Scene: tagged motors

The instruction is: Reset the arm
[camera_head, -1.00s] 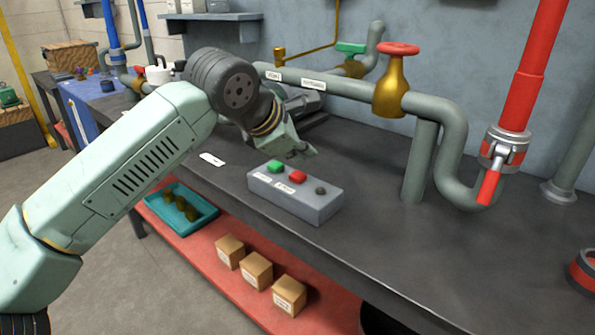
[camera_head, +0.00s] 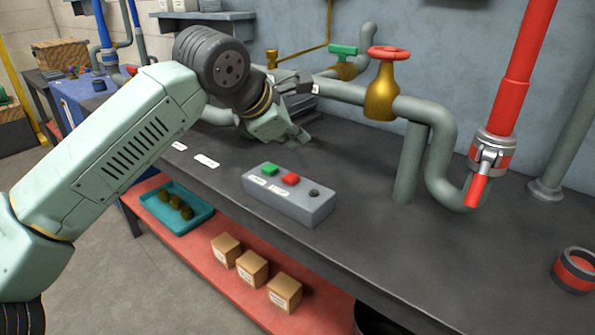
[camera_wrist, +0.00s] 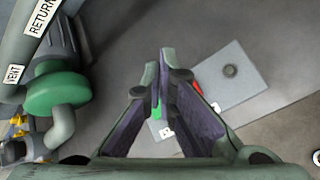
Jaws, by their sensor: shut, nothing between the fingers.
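My gripper (camera_head: 299,138) is above the dark bench top (camera_head: 345,265), behind and above the grey button box (camera_head: 288,205) in the head view. The box carries a green button (camera_head: 270,169), a red button (camera_head: 291,179) and a dark knob (camera_head: 314,193). In the wrist view my gripper (camera_wrist: 166,62) has its fingers shut with nothing held. They point past the button box (camera_wrist: 225,75) and partly hide its green and red buttons.
Grey pipes run along the back, with a red-wheeled brass valve (camera_head: 382,85) and a green-handled valve (camera_head: 343,55). A red pipe (camera_head: 518,75) stands at right. Below are a teal tray (camera_head: 200,222) and cardboard boxes (camera_head: 252,268).

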